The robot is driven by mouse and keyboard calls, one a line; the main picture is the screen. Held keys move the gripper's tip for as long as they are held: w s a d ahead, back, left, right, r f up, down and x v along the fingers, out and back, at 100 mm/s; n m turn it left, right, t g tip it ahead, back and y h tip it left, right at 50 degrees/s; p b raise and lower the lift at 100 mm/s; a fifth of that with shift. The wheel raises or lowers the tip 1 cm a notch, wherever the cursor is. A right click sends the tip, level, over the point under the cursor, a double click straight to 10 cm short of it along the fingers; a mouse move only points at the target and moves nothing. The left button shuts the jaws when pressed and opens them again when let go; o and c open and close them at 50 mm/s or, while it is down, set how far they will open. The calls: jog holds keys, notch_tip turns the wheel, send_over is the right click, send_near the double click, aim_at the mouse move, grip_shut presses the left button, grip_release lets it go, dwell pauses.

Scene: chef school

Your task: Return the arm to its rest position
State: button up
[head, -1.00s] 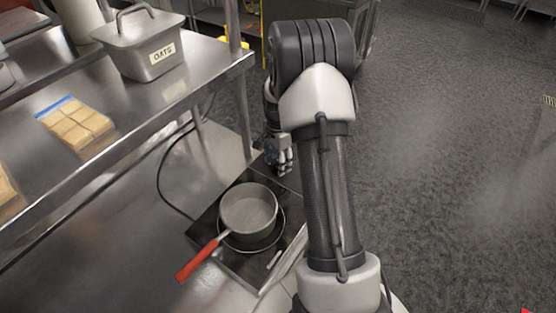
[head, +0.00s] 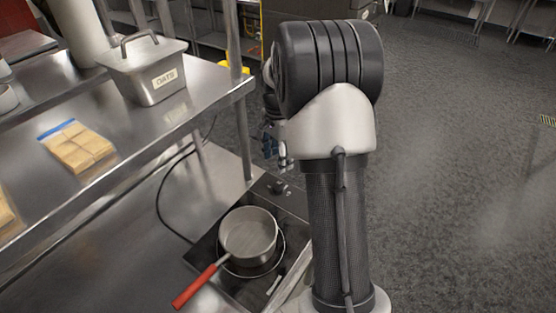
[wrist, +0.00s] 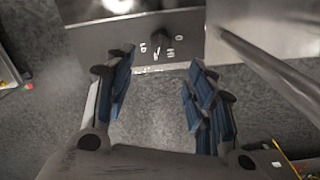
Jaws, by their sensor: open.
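My arm rises in front of the head camera. My gripper shows in part in the head view (head: 276,145), beyond and above the far end of the black cooktop (head: 290,196), partly hidden by my arm. In the wrist view my gripper (wrist: 158,90) has its two blue-padded fingers spread apart, with only grey floor and the cooktop's edge between them. It holds nothing. The cooktop's knob (wrist: 160,38) and markings lie past the fingertips.
A saucepan (head: 248,236) with a red handle stands on the cooktop. A steel shelf (head: 214,92) on the left bears an oats container (head: 152,72) and a bag of bread-like slices (head: 78,148). A table leg (wrist: 262,65) stands close at right in the wrist view. Open floor (head: 460,150) lies right.

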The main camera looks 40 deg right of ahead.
dwell(0.4)
jog(key=s+a+r+n+t+b, duration=0.2)
jog(key=s+a+r+n, duration=0.6)
jog(key=a+r, duration=0.45)
jog(key=s+a+f+n+t, duration=0.1)
jog(key=s+a+n, duration=0.4)
jog(key=s, duration=0.3)
jog(key=s+a+n+t+b, duration=0.1)
jog(key=s+a+n, duration=0.4)
jog(key=s, duration=0.3)
jog(key=shift+s+a+f+t, duration=0.25)
jog(key=shift+s+f+t, duration=0.05)
jog(key=shift+f, duration=0.05)
